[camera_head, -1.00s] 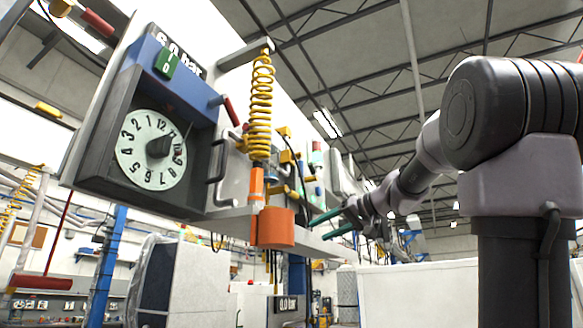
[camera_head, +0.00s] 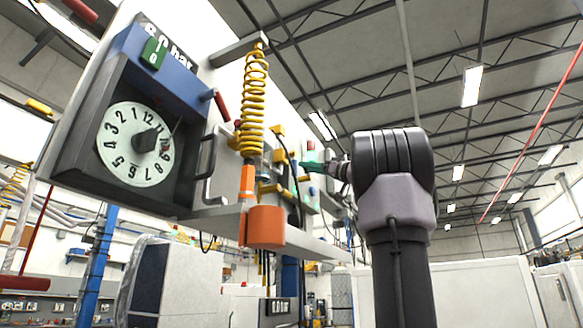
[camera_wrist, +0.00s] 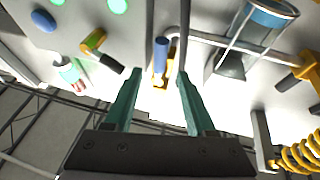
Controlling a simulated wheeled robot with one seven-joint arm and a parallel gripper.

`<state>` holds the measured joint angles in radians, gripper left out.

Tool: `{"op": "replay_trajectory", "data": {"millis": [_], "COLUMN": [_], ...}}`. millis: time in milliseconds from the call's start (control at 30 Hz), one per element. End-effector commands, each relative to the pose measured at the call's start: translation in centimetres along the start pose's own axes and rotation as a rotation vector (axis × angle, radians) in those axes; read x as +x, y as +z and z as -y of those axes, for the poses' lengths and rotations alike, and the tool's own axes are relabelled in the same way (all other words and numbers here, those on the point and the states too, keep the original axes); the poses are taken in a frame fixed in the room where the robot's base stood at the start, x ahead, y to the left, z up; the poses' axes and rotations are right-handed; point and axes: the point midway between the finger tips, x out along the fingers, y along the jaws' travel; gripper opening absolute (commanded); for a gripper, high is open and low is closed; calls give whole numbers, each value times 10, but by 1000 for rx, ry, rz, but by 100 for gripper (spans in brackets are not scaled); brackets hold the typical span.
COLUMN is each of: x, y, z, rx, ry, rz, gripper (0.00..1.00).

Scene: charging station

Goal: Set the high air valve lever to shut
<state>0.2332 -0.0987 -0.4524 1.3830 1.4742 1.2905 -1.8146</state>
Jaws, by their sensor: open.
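In the wrist view my gripper (camera_wrist: 160,75) is open, its two green fingers apart, pointing at the white panel. A blue-handled lever (camera_wrist: 161,55) with a yellow mount shows just beyond the gap between the fingertips; I see no contact. I cannot tell which of these is the high air valve lever. In the head view green fingers (camera_head: 313,167) reach toward the panel, and my arm hides the rest of the gripper.
A dial box (camera_head: 133,144) and a yellow coiled hose (camera_head: 252,100) are left of my arm. An orange cylinder (camera_head: 266,226) hangs below the hose. In the wrist view a clear-blue cup (camera_wrist: 262,20) and a thin pipe lie close to the fingers.

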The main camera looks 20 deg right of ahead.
Motion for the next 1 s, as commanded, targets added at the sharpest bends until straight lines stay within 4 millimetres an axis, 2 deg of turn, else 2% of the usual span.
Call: {"op": "replay_trajectory", "data": {"millis": [33, 200, 400, 800, 933, 967, 1000], "x": [12, 44, 69, 76, 76, 76, 76], "y": [2, 1, 1, 1, 1, 1, 1], "z": [0, 0, 0, 0, 0, 0, 0], "rx": [-1, 0, 1, 2, 2, 2, 2], "ry": [-2, -2, 0, 0, 0, 0, 0], "rz": [2, 1, 2, 1, 1, 1, 1], "gripper": [56, 56, 56, 56, 6, 0, 0]}}
